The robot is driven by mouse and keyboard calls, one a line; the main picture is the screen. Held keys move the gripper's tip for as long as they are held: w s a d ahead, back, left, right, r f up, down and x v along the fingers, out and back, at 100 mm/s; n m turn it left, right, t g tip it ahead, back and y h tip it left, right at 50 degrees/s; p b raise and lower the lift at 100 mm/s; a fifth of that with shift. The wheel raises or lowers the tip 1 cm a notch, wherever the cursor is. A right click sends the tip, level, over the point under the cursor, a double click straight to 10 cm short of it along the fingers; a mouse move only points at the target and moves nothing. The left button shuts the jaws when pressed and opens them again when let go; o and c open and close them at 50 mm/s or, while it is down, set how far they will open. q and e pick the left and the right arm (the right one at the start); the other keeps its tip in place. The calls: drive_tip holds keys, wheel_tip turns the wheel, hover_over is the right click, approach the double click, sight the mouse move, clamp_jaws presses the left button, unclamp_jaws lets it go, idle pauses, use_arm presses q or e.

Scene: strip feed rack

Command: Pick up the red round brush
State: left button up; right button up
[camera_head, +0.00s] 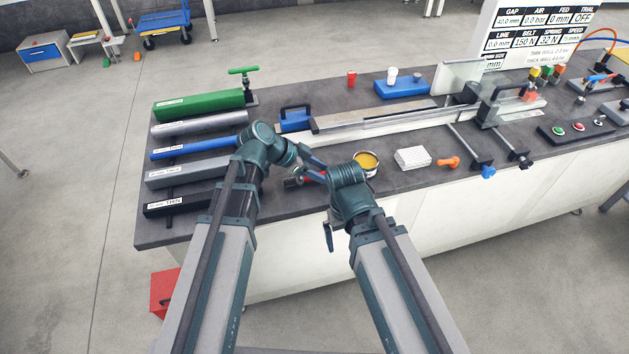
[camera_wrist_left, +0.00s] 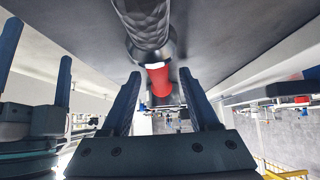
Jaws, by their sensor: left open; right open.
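The red round brush (camera_head: 314,178) lies near the front of the dark bench, partly hidden by my arms in the head view. In the left wrist view its red part (camera_wrist_left: 157,80) shows with a thick, dark textured part above it. My left gripper (camera_wrist_left: 160,92) is open, its two fingers on either side of the red part's line; I cannot tell whether they touch it. In the head view that gripper is mostly hidden. My right gripper (camera_head: 328,240) is open and points down by the bench's front edge. Its fingers also show at the left of the left wrist view (camera_wrist_left: 38,65).
A round tin with yellow contents (camera_head: 366,162), a white block (camera_head: 412,158) and an orange piece (camera_head: 448,162) stand right of the brush. Several coloured strip bars (camera_head: 198,104) lie at left. A long metal feed track (camera_head: 390,120) runs behind.

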sight(322, 173)
use_arm(q)
clamp_jaws()
drive_tip(key=shift+r, duration=0.15)
idle(0.4)
wheel_tip(322, 173, up, 10)
drive_tip(key=p, duration=1)
drive_tip(key=c, duration=0.8)
unclamp_jaws()
clamp_jaws()
